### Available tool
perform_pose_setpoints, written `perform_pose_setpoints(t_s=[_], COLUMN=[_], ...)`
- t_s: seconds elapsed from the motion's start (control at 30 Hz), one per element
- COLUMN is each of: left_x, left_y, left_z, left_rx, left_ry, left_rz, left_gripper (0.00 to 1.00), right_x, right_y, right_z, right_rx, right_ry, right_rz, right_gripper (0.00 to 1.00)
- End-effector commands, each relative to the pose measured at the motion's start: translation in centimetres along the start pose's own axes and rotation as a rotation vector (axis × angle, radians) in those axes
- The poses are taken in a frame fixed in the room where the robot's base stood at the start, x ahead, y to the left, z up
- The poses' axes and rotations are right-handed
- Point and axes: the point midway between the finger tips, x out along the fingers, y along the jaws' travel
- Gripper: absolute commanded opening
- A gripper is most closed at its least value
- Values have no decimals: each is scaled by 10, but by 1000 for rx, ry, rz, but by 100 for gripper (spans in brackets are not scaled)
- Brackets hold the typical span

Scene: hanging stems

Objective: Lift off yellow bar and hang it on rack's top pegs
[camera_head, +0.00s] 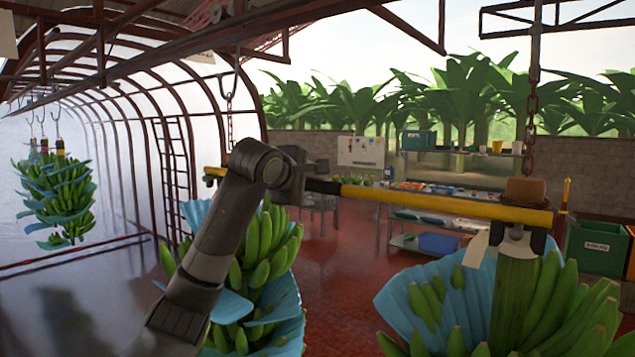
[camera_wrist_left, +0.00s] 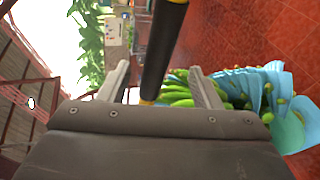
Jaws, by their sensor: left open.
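The yellow bar (camera_head: 440,200) with a black middle section hangs level across the head view, with chains near both ends. Banana bunches (camera_head: 265,245) in blue wrap hang beneath it at left and right. My left gripper (camera_head: 297,180) is at the bar's black section, partly hidden by my own arm. In the left wrist view, the black section of the bar passes between the two spread fingers of my left gripper (camera_wrist_left: 159,69), with space visible on both sides. I cannot make out a rack with top pegs. My right gripper is not in view.
A chain (camera_head: 532,110) drops to a brown block (camera_head: 525,190) at the bar's right end. Another bunch (camera_head: 57,195) hangs far left. Red floor is open between the near bunches.

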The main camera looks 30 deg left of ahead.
Motion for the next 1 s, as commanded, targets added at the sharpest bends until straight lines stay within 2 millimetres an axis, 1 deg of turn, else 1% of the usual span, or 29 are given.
perform_pose_setpoints(t_s=[0.17, 0.3, 0.4, 0.5, 0.6, 0.83, 1.0], left_x=[12, 26, 38, 46, 50, 51, 51], left_y=[6, 9, 8, 7, 5, 4, 5], left_z=[2, 3, 3, 3, 3, 3, 3], left_rx=[0, -1, -1, 0, 0, 0, 0], left_ry=[-2, -2, -2, -2, -1, -1, -1], left_rz=[-5, -4, -4, -3, -1, 0, 0], left_gripper=[58, 58, 58, 58, 58, 58, 36], right_x=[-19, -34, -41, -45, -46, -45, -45], right_y=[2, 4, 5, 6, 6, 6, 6], right_z=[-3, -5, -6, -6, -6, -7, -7], right_rx=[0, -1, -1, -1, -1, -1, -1], right_ry=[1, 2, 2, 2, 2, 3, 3], right_rz=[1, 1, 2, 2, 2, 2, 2], right_gripper=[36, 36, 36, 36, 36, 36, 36])
